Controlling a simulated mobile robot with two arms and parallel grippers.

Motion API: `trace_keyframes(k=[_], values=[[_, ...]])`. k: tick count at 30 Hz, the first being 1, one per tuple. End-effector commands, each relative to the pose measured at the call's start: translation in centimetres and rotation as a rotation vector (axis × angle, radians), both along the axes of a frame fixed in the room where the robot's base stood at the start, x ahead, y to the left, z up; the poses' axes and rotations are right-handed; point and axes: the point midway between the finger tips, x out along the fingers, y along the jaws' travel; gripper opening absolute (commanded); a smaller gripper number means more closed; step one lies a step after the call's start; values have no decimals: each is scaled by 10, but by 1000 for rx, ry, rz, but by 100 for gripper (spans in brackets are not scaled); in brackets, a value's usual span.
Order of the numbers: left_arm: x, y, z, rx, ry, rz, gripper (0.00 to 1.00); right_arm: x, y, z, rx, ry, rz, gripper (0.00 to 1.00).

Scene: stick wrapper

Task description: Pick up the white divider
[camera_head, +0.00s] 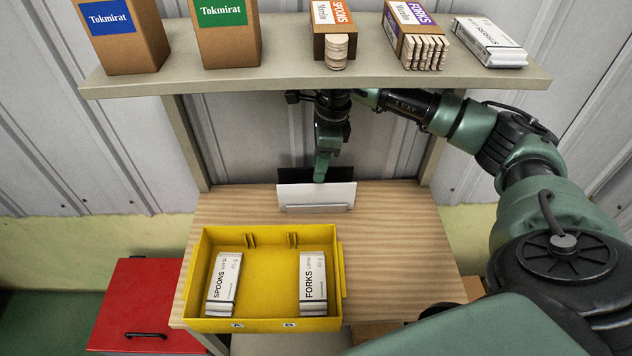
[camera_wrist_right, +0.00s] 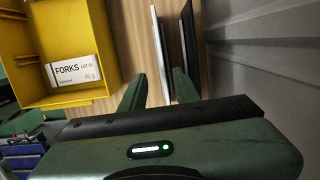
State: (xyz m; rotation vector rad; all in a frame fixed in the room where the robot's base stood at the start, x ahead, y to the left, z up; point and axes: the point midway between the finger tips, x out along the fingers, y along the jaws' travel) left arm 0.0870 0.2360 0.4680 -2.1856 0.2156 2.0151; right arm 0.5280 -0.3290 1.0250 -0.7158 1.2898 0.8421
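The white divider (camera_head: 316,196) stands upright on the wooden table behind the yellow bin, in a low holder. A black divider (camera_head: 297,176) stands just behind it. My right gripper (camera_head: 321,176) reaches down over the dividers from above. In the right wrist view my right gripper (camera_wrist_right: 160,74) is open, with one finger on each side of the white divider (camera_wrist_right: 160,45). The right finger appears to be between the white divider and the black divider (camera_wrist_right: 190,45). Contact with the white divider cannot be made out. My left gripper is not in view.
The yellow bin (camera_head: 343,268) holds a SPOONS pack (camera_head: 224,279) and a FORKS pack (camera_head: 313,278). A shelf (camera_head: 280,75) with several boxes hangs above the dividers, close to my right arm. A red box (camera_head: 140,300) is at lower left. The table's right side is clear.

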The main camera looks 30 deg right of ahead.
Motion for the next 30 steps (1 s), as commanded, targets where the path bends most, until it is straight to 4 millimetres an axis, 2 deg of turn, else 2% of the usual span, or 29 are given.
trace_keyframes(k=[3,8,15,21,30], values=[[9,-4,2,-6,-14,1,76,0,0,-1,1,1,0,31],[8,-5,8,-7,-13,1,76,1,2,-14,1,3,0,31],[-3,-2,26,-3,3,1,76,2,1,-41,0,6,-1,31],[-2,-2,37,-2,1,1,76,5,3,-71,0,2,0,31],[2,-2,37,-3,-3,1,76,6,4,-78,0,0,0,31]])
